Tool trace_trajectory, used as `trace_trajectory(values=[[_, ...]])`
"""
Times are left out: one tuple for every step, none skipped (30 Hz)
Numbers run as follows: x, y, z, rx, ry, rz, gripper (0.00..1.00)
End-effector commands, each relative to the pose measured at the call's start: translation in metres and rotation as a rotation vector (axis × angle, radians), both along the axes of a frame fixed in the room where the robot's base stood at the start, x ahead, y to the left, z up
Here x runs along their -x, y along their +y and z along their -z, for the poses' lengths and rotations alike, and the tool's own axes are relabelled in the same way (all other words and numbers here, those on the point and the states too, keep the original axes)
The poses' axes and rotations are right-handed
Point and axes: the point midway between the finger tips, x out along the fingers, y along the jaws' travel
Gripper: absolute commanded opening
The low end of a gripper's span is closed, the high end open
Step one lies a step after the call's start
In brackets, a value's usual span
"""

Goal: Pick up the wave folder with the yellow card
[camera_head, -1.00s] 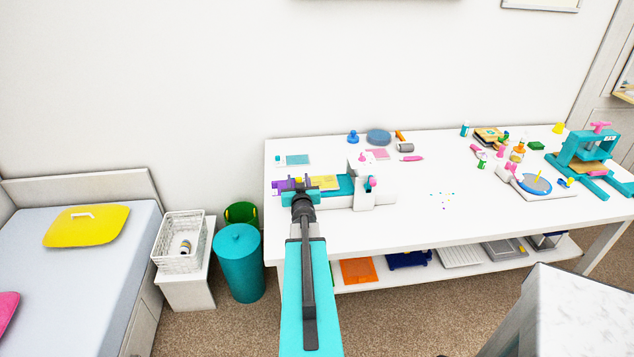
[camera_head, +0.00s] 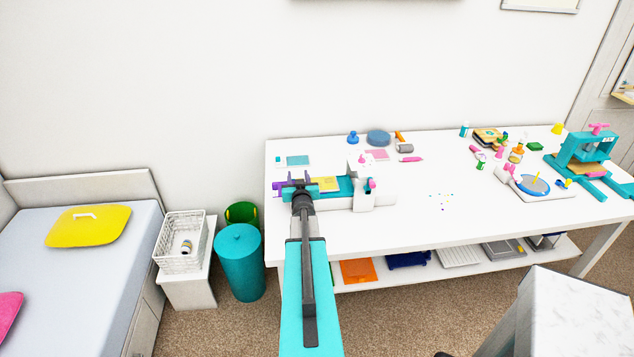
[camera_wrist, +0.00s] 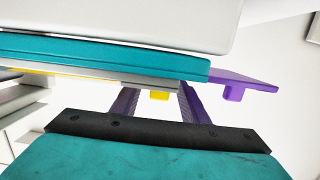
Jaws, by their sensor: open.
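The folder with the yellow card lies on the teal bed of a white and teal press (camera_head: 363,194) at the table's left end. Its yellow face (camera_head: 328,184) shows in the head view. In the wrist view it is a thin pale layer edged with yellow, with a small yellow tab (camera_wrist: 160,95) sticking out. The wave pattern cannot be made out. My gripper (camera_wrist: 158,100) is open, its two purple fingers on either side of the tab and apart from it. A flat purple piece (camera_wrist: 245,79) juts out to the right of the teal bed.
The press body rises just right of the folder. A teal pad (camera_head: 298,160), blue disc (camera_head: 378,138) and pink sheet (camera_head: 376,155) lie behind it. Another teal press (camera_head: 590,160) stands at the right end. The table's front middle is clear except for tiny dots (camera_head: 441,200).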

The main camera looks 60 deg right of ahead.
Motion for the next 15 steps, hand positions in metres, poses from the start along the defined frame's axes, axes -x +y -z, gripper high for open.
trace_trajectory(values=[[-0.0031, -0.0044, 0.0, 0.0, 0.0, 0.0, 0.41], [-0.004, -0.0056, 0.0003, -0.001, -0.001, 0.0, 0.41], [-0.005, -0.007, 0.0008, -0.001, -0.001, 0.0, 0.41], [-0.0056, -0.0078, 0.0011, 0.0, 0.0, 0.0, 0.41], [-0.0061, -0.0085, 0.0014, 0.0, 0.0, 0.0, 0.41], [-0.0066, -0.0092, 0.0016, 0.0, 0.0, 0.0, 0.41], [-0.0067, -0.0094, 0.0018, 0.0, 0.0, 0.0, 0.41], [-0.0068, -0.0096, 0.002, 0.0, 0.0, 0.0, 0.41], [-0.0067, -0.0096, 0.0021, 0.0, 0.0, 0.0, 0.41], [-0.0067, -0.0096, 0.0022, 0.0, 0.0, 0.0, 0.41], [-0.0067, -0.0095, 0.0022, 0.0, 0.0, 0.0, 0.41], [-0.0066, -0.0094, 0.0022, 0.0, 0.0, 0.0, 0.41], [-0.0065, -0.0094, 0.0022, 0.0, 0.0, 0.0, 0.41], [-0.0065, -0.0094, 0.0022, 0.0, 0.0, 0.0, 0.41], [-0.0065, -0.0094, 0.0022, 0.0, 0.0, 0.0, 0.41]])
